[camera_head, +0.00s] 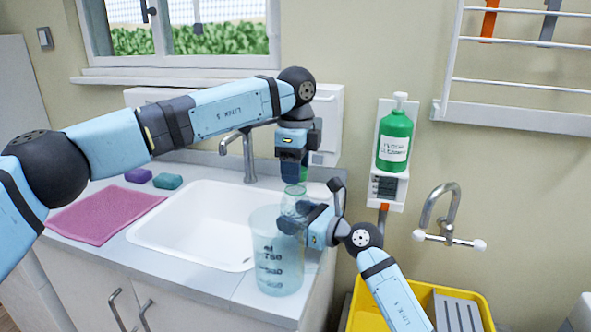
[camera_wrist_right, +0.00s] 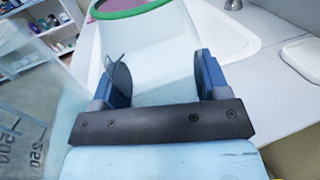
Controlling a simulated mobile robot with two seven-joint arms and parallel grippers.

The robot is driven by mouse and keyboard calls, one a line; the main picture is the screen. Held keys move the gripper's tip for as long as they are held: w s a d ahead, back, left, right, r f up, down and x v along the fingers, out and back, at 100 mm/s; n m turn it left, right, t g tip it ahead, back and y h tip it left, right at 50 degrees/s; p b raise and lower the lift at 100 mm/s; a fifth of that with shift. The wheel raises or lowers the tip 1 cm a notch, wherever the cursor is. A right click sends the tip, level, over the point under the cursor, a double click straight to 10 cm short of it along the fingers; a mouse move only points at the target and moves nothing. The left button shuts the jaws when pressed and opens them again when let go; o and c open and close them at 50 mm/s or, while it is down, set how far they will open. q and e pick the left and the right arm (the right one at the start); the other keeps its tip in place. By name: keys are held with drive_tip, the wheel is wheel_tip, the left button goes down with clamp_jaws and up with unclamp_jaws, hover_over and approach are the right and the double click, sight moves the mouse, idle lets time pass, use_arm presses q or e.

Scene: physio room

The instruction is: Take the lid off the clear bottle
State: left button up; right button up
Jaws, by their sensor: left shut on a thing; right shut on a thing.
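The clear bottle (camera_head: 294,205) is upright above the counter's right end, behind a measuring jug; its lower part is hidden. My right gripper (camera_head: 308,217) is shut on its side. In the right wrist view, the clear bottle (camera_wrist_right: 155,60) lies between the fingers of my right gripper (camera_wrist_right: 160,78), with a green ring at its top. My left gripper (camera_head: 292,170) comes down from above and is shut on the lid (camera_head: 303,174), of which a bit of green shows. I cannot tell whether the lid still touches the bottle.
The clear measuring jug (camera_head: 278,262) stands close in front of the bottle. The white sink (camera_head: 195,225) and tap (camera_head: 247,160) are to the left, with a pink cloth (camera_head: 105,213) beyond. A green pump bottle (camera_head: 394,142) hangs on the wall above a yellow bin (camera_head: 478,300).

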use_arm(q)
drive_tip(key=shift+r, duration=2)
use_arm(e)
drive_tip(key=o, duration=1.8)
